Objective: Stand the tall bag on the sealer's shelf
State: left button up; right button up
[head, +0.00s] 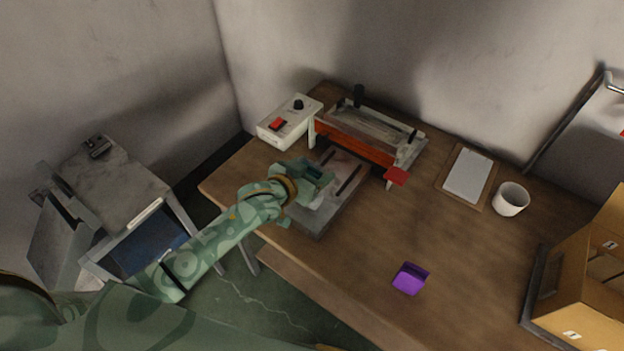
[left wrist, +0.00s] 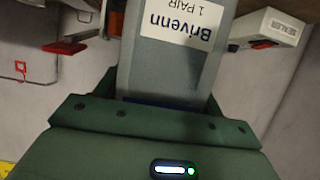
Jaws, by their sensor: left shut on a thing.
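My left gripper (head: 312,183) reaches over the near part of the sealer's shelf (head: 345,183). In the left wrist view its jaws (left wrist: 160,100) are shut on a grey bag (left wrist: 165,68) with a white label reading "Brivenn 1 PAIR". In the head view the gripper mostly hides the bag, and I cannot tell whether its bottom touches the shelf. The sealer (head: 355,138) has an orange bar across the back of the shelf and a red tab at its right. My right gripper is not in view.
A white control box (head: 290,122) with a red switch stands left of the sealer. A purple item (head: 411,278) lies on the wooden table (head: 375,240). A clipboard (head: 468,175), a white mug (head: 510,199) and a cardboard box (head: 590,275) are to the right.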

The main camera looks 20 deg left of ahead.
pick_arm(q)
jog(key=f, duration=0.2)
jog(key=f+b, duration=0.1)
jog(key=shift+w+a+f, duration=0.2)
jog(key=shift+w+f, duration=0.05)
jog(key=shift+f, duration=0.1)
jog(key=shift+f, duration=0.2)
jog(key=o, duration=0.9)
jog(key=shift+o, duration=0.2)
jog(key=shift+r, duration=0.25)
jog(key=p+v, duration=0.2)
jog(key=v, duration=1)
jog(key=shift+p, duration=0.3)
